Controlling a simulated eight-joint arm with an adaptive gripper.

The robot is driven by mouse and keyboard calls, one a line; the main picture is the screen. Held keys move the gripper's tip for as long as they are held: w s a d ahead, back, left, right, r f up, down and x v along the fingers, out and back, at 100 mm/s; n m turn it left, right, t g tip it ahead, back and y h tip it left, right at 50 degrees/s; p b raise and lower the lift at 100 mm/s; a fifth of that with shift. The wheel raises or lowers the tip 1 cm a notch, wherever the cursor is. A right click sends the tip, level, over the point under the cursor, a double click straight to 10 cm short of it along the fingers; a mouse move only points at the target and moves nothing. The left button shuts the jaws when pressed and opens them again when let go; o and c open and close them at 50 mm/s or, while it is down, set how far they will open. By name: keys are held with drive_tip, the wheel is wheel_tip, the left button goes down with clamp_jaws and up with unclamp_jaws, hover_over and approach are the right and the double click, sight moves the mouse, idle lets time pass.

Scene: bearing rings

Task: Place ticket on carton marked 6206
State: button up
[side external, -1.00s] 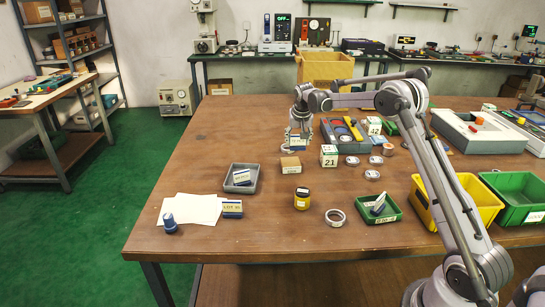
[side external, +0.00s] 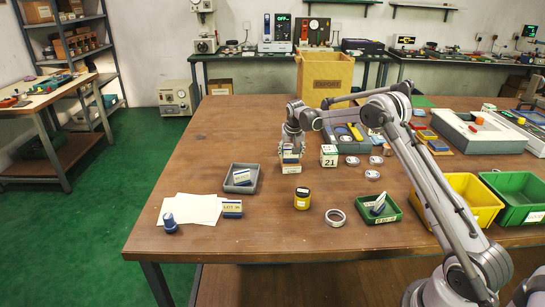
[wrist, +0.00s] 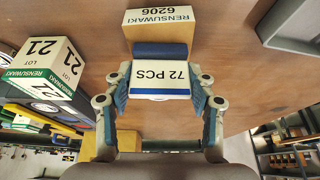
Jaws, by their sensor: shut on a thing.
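The ticket (wrist: 160,78) is a small block with a white face reading "72 PCS", a blue stripe and a dark blue back part. My gripper (wrist: 160,98) is shut on its sides in the wrist view. The tan carton (wrist: 158,32) reads "RENSUWAKI 6206" on its white label and lies just beyond the ticket. In the side view my gripper (side external: 290,154) points down over the carton (side external: 289,170), with the ticket (side external: 290,160) low between the fingers. I cannot tell whether the ticket touches the carton; the gripper hides part of its top.
A white-green block marked 21 (side external: 328,156) stands close to the right. A grey tray (side external: 241,187) lies front left, a yellow jar (side external: 302,202) and silver ring (side external: 335,211) in front. A large open export box (side external: 325,72) stands behind.

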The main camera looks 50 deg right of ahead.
drive_tip(key=o, duration=1.2)
drive_tip(key=s+a+r+n, duration=0.1)
drive_tip(key=s+a+r, duration=0.25)
drive_tip(key=r, duration=0.25)
drive_tip(key=s+a+r+n+t, duration=0.1)
drive_tip(key=s+a+r, duration=0.2)
drive_tip(key=a+r, duration=0.25)
drive_tip(key=s+a+r, duration=0.3)
drive_tip(key=r, duration=0.3)
drive_tip(key=s+a+f+n+t+y, duration=0.1)
drive_tip(key=s+a+f+n, duration=0.1)
drive_tip(key=s+a, duration=0.6)
drive_tip(key=s+a+f+n+t+y, duration=0.2)
drive_tip(key=s+a+n, duration=0.3)
drive_tip(key=s+a, duration=0.4)
drive_tip(key=s, duration=0.7)
drive_tip(key=shift+a, duration=0.15)
